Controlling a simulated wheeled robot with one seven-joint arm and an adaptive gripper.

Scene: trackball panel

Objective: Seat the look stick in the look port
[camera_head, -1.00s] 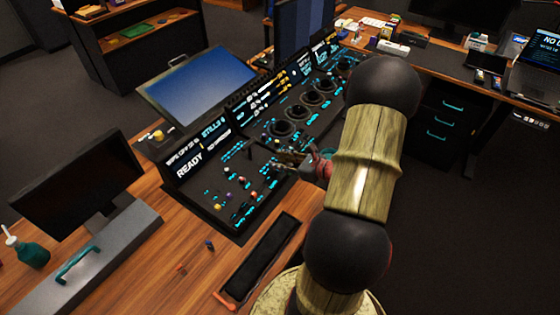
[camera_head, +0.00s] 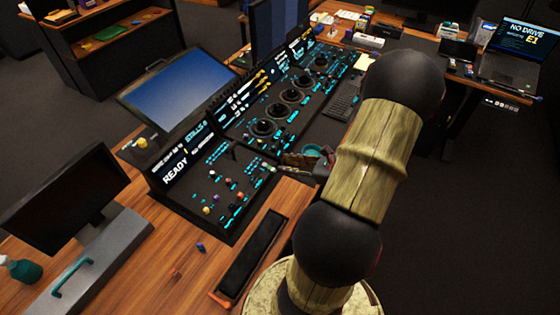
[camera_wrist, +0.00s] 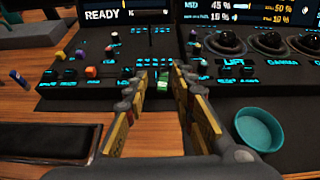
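The dark control panel (camera_head: 190,195) carries a lit READY strip, several coloured knobs and small blue-lit labels. It also fills the far side of the wrist view (camera_wrist: 75,90). I cannot tell which part is the look stick or the look port. A small blue peg (camera_head: 201,247) lies on the wood in front of the panel; it also shows at the left of the wrist view (camera_wrist: 18,78). My gripper (camera_head: 290,160) is over the panel's near right edge. In the wrist view its fingers (camera_wrist: 160,88) are apart, with a small green knob visible beyond the gap. I see nothing held.
A teal bowl (camera_wrist: 258,132) stands close to the right of my gripper. Several trackballs (camera_head: 263,128) line the panel to the right. A black tray (camera_head: 252,250) lies in front of the panel. A tilted blue screen (camera_head: 180,82) stands behind. Bare wood (camera_head: 165,250) lies at left.

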